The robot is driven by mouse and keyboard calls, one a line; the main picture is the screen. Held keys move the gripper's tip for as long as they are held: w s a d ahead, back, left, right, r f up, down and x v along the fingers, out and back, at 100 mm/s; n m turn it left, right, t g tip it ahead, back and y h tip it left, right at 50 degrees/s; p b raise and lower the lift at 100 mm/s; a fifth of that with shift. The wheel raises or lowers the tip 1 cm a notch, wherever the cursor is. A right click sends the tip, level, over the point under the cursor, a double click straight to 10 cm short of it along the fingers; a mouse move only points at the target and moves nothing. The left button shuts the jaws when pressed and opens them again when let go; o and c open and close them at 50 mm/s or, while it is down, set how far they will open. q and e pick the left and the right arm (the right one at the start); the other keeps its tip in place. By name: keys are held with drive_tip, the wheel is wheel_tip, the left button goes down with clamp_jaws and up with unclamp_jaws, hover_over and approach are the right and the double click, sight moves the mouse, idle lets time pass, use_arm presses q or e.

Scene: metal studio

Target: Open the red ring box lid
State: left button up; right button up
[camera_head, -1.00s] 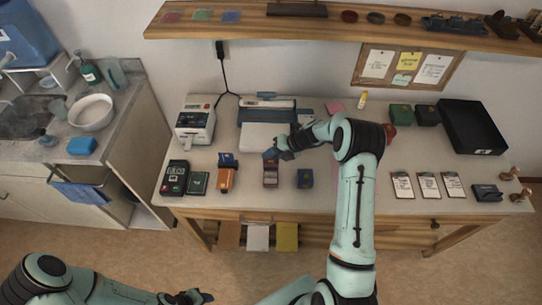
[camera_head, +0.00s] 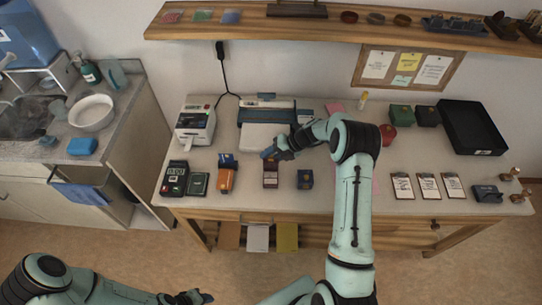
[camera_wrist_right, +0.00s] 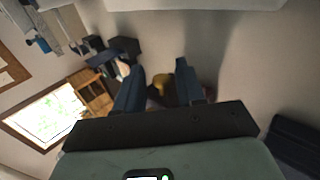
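A small dark red box (camera_head: 270,173), which looks like the ring box, stands near the front middle of the table. Its lid is hard to make out at this size. My right gripper (camera_head: 269,153) is just behind and above the box's far edge; I cannot tell whether it touches. In the right wrist view its two blue fingers (camera_wrist_right: 159,88) are spread apart, with no object clearly held between them. My left gripper (camera_head: 194,297) is low at the bottom of the head view, away from the table, and too small to read.
A dark blue box (camera_head: 305,180) stands right of the red box, and an orange-brown device (camera_head: 227,177) stands left. A grey machine (camera_head: 265,137) lies behind. A rounded red object (camera_head: 388,134) sits beside my right arm. Several clipboards (camera_head: 428,186) lie at the right.

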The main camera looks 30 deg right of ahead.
drive_tip(key=v, duration=1.3)
drive_tip(key=shift+r, duration=0.2)
drive_tip(key=shift+d, duration=0.1)
